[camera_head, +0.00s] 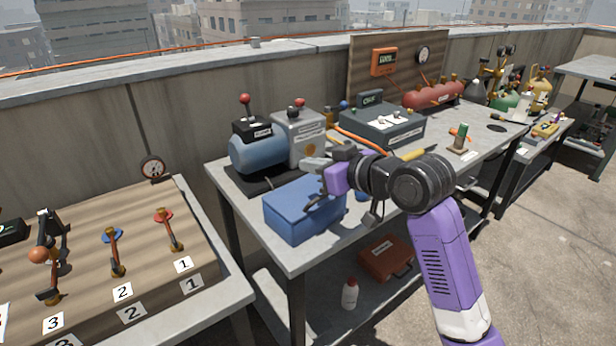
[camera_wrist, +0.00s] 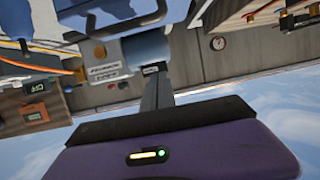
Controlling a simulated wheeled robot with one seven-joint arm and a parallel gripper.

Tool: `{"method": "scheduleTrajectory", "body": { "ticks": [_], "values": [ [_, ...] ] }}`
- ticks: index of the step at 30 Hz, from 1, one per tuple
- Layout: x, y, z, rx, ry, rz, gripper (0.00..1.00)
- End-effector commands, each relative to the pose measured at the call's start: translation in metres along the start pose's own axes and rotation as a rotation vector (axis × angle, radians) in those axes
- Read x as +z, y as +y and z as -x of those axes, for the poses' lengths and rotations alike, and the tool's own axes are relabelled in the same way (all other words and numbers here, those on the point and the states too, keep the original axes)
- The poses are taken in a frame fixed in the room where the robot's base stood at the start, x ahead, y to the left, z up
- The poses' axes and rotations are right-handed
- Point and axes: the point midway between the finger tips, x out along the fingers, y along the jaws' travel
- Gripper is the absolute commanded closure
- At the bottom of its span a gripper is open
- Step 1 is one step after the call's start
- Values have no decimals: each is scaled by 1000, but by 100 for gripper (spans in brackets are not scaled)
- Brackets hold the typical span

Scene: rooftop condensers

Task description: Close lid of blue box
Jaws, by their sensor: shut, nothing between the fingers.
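The blue box (camera_head: 290,222) stands near the front left corner of the grey workbench in the head view. Its blue lid (camera_head: 292,194) lies over the top and looks flat. My gripper hides its right rear part, so I cannot tell whether it sits fully flush. My gripper (camera_head: 313,190) is just above the lid at its right side, shut and empty; whether it touches the lid is unclear. In the wrist view, the shut fingers (camera_wrist: 155,88) point up the picture, and blue parts show along the top edge.
Behind the box stand a blue motor (camera_head: 260,152) and a grey labelled unit (camera_head: 300,135). A dark green case (camera_head: 382,128) stands to the right. A red case (camera_head: 386,258) and a white bottle (camera_head: 349,294) are on the lower shelf. A valve panel (camera_head: 120,235) is on the left.

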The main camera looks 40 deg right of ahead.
Motion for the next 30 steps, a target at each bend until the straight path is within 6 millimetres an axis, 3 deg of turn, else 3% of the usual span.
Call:
{"method": "scheduleTrajectory", "body": {
  "ticks": [1, 15, 30],
  "values": [
    [14, -1, -2, -2, 30, -4, 100],
    [52, -1, 6, -3, 295, -2, 100],
    [72, -1, 12, -3, 467, -2, 100]
  ]
}}
